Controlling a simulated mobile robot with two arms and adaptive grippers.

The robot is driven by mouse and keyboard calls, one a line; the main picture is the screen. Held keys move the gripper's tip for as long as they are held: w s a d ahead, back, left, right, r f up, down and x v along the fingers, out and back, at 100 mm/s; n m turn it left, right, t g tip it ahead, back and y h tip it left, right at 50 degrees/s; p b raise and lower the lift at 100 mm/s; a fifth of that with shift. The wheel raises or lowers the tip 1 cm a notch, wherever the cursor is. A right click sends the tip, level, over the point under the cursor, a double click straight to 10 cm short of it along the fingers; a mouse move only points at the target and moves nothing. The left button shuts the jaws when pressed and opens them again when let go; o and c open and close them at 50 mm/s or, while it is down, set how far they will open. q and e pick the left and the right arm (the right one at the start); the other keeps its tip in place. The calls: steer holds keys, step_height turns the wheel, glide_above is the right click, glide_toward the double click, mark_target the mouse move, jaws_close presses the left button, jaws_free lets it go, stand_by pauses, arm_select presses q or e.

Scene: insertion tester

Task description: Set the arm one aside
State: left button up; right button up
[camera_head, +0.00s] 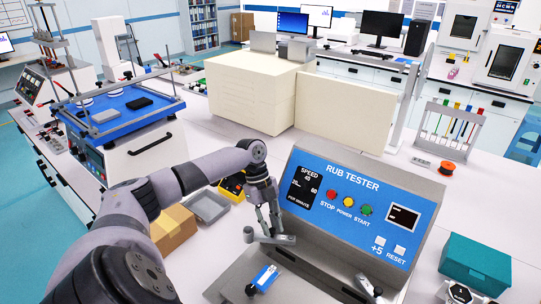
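The rub tester (312,222) stands on the bench at the lower middle, with a blue panel and a grey metal bed. A short grey metal arm (285,240) with a rounded knob at its left end lies at the panel's left foot; I take it for arm one. My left gripper (269,229) points down at this arm, its fingertips at or against it. Whether the fingers grip it is too small to tell. A second metal arm (366,286) shows at the lower right of the bed. My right gripper is out of view.
A blue and white block (265,278) sits on the bed, in front of the gripper. A grey tray (208,206), a cardboard box (174,229) and a yellow and black device (232,186) stand left of the tester. A teal box (475,264) stands right.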

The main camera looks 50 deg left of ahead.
arm_select(q)
steer(key=o, duration=0.3)
steer(key=shift+o, duration=0.2)
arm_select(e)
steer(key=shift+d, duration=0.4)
arm_select(q)
steer(key=v, duration=1.2)
